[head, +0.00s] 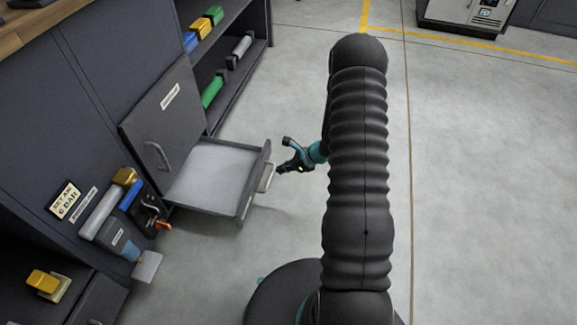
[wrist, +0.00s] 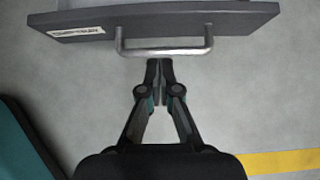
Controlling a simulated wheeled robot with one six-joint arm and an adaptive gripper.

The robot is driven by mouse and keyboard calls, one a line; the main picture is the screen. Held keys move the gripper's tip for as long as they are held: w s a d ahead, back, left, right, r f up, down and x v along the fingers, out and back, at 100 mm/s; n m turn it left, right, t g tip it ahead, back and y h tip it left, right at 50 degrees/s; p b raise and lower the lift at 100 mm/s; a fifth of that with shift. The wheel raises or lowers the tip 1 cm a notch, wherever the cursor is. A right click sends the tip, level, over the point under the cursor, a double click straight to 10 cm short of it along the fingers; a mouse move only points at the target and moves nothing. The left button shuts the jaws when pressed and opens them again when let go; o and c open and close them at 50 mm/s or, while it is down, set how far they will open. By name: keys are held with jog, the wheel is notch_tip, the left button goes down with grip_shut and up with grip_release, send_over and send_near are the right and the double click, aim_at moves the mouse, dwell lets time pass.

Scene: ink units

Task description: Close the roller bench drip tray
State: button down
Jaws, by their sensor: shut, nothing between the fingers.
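The drip tray (head: 208,174) is a shallow grey drawer with dark walls, pulled out low from the dark bench. Its dark front panel carries a pale bar handle (head: 266,177). In the wrist view the front panel (wrist: 240,22) spans the top with a white label at left, and the metal handle (wrist: 165,51) runs across below it. My gripper (head: 281,169) is just in front of the handle. In the wrist view my gripper (wrist: 159,62) is shut and empty, its tips at the handle's bar. I cannot tell whether they touch it.
A closed door with a handle (head: 158,155) stands above the tray's left side. An open shelf with coloured units (head: 213,92) is behind. Rolls and tools (head: 110,215) hang left of the tray. The floor (head: 480,180) at right is clear.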

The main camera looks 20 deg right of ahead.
aim_at(258, 173)
jog(key=w+a+f, duration=0.2)
jog(key=a, duration=0.1)
jog(key=w+a+f, duration=0.1)
jog(key=shift+w+a, duration=0.15)
jog(key=shift+a, duration=0.2)
jog(key=shift+w+a, duration=0.4)
jog(key=shift+a, duration=0.05)
